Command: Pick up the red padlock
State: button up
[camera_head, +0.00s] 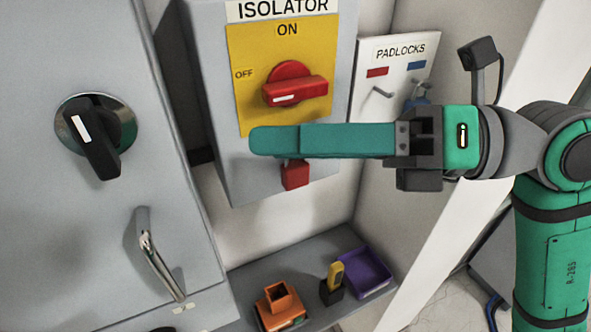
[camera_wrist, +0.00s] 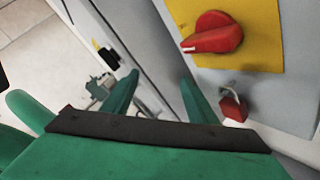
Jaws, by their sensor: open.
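The red padlock (camera_head: 296,175) hangs low on the front of the grey isolator box, below the red rotary switch (camera_head: 294,86). In the head view my gripper hides its upper part. The wrist view shows the padlock's red body (camera_wrist: 233,107) and metal shackle; I cannot tell what the shackle passes through. My gripper (camera_head: 258,141) extends leftward across the lower front of the box. In the wrist view my gripper (camera_wrist: 159,80) is open, with its two green fingers apart and nothing between them. The padlock is right of the right finger, outside the gap.
A shelf (camera_head: 318,251) below carries an orange holder (camera_head: 281,307), a yellow-and-black item (camera_head: 333,283) and a purple tray (camera_head: 365,272). A grey cabinet (camera_head: 92,215) with a protruding handle stands left.

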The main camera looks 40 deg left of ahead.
aim_at(298, 166)
jog(key=w+a+f+m+t+h, duration=0.1)
jog(key=w+f+t+h, duration=0.1)
jog(key=f+t+h, duration=0.1)
jog(key=w+a+f+m+t+h, duration=0.1)
jog(key=w+a+f+t+h, duration=0.1)
jog(key=t, duration=0.3)
jog(key=w+a+f+m+t+h, duration=0.1)
jog(key=w+a+f+t+h, duration=0.1)
jog(key=f+t+h, duration=0.1)
jog(key=shift+w+f+m+t+h, duration=0.1)
jog(key=shift+f+m+t+h, duration=0.3)
jog(key=shift+f+h, duration=0.45)
dwell(0.4)
jog(key=c, duration=1.2)
